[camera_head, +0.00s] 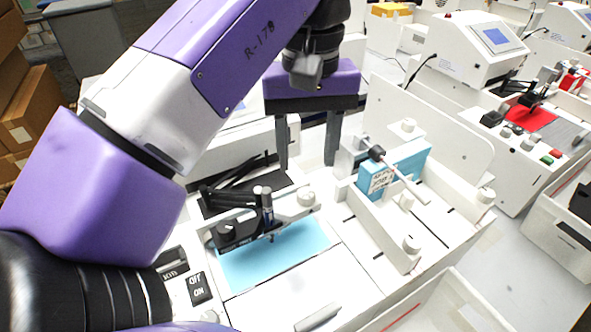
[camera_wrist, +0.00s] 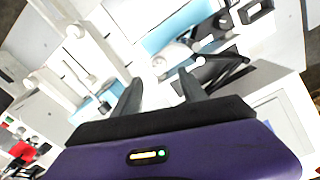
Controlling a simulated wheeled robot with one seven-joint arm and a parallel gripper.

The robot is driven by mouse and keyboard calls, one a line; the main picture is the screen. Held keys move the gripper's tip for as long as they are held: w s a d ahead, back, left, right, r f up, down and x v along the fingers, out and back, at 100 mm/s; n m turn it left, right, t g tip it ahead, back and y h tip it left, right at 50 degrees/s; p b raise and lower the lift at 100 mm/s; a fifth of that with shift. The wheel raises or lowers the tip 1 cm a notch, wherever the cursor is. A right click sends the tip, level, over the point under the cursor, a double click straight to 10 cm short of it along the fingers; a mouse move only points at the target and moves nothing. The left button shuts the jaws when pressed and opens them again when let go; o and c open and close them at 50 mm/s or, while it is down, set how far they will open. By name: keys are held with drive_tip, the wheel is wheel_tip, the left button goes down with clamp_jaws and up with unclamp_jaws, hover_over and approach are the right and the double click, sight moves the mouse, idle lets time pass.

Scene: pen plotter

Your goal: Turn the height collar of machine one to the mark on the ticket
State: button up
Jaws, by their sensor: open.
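The near pen plotter (camera_head: 335,270), whose number I cannot read, has a light blue sheet (camera_head: 290,258) on its bed. A dark pen carriage (camera_head: 240,234) with an upright pen holder (camera_head: 267,208) stands over the sheet. The height collar and its marks are too small to tell apart. A small printed label (camera_head: 380,182) is on a blue block at the right; I cannot tell if it is the ticket. My gripper (camera_head: 307,164) is open and empty, above and behind the carriage, apart from it. In the wrist view, my gripper (camera_wrist: 160,86) points toward the machine, with the blue sheet (camera_wrist: 180,27) beyond.
A blue block (camera_head: 405,165) stands behind a white rail on the right, with a thin rod (camera_head: 402,178) in front. White knobs stick up around the bed. Black switches (camera_head: 198,288) sit at the front left. Another plotter with a red sheet (camera_head: 528,119) is at the back right.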

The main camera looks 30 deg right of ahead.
sight(306, 192)
wheel_tip(306, 192, down, 7)
drive_tip(key=shift+f, duration=0.15)
idle(0.4)
clamp_jaws()
